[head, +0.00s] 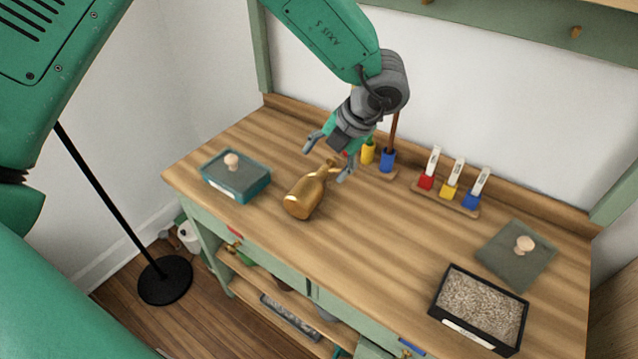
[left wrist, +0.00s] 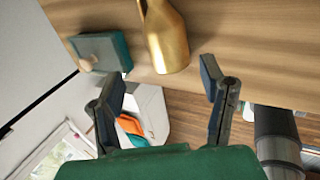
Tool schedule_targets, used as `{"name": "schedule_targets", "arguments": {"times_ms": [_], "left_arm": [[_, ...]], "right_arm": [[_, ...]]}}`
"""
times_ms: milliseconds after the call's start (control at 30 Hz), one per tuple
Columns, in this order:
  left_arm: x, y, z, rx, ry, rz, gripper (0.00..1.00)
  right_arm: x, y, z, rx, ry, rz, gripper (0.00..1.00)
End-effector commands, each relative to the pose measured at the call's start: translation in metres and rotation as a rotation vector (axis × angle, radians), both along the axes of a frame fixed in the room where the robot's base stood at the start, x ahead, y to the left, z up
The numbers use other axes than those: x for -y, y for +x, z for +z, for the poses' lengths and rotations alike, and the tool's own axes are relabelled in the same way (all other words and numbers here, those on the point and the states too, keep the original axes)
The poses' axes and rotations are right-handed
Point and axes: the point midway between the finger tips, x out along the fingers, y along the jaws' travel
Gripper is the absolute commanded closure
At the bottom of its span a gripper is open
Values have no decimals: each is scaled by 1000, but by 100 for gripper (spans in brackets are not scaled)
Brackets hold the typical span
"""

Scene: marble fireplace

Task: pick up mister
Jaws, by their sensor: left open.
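The mister (head: 304,194) is a brass-gold bottle with a narrow neck and a spout. It stands on the wooden tabletop, left of centre in the head view. In the left wrist view the mister (left wrist: 167,40) shows beyond the fingertips, with its top cut off by the frame. My left gripper (head: 328,158) is open and empty, with its fingers near the mister's neck in the head view. In the left wrist view the left gripper (left wrist: 160,82) has its two fingers spread wide, with nothing between them. My right gripper is not in view.
A lidded teal box (head: 236,178) stands left of the mister. Racks of coloured tools (head: 449,190) stand along the back edge. A black tray of gravel (head: 478,308) and a grey lid (head: 515,256) lie at right. The tabletop (head: 380,240) between is clear.

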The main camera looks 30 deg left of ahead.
Motion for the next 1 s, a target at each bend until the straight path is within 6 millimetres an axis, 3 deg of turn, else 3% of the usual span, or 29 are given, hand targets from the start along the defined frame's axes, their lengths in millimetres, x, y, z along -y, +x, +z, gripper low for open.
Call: {"name": "schedule_targets", "arguments": {"times_ms": [133, 433, 767, 1000], "left_arm": [[3, -2, -2, 5, -21, 49, 36], [-26, -1, -59, 0, -22, 47, 36], [-32, -1, -79, 3, -20, 44, 36], [-45, 2, -110, 1, -17, 43, 36]], "right_arm": [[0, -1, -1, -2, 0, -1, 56], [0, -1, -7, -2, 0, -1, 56], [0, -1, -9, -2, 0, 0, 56], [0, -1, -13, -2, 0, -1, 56]]}}
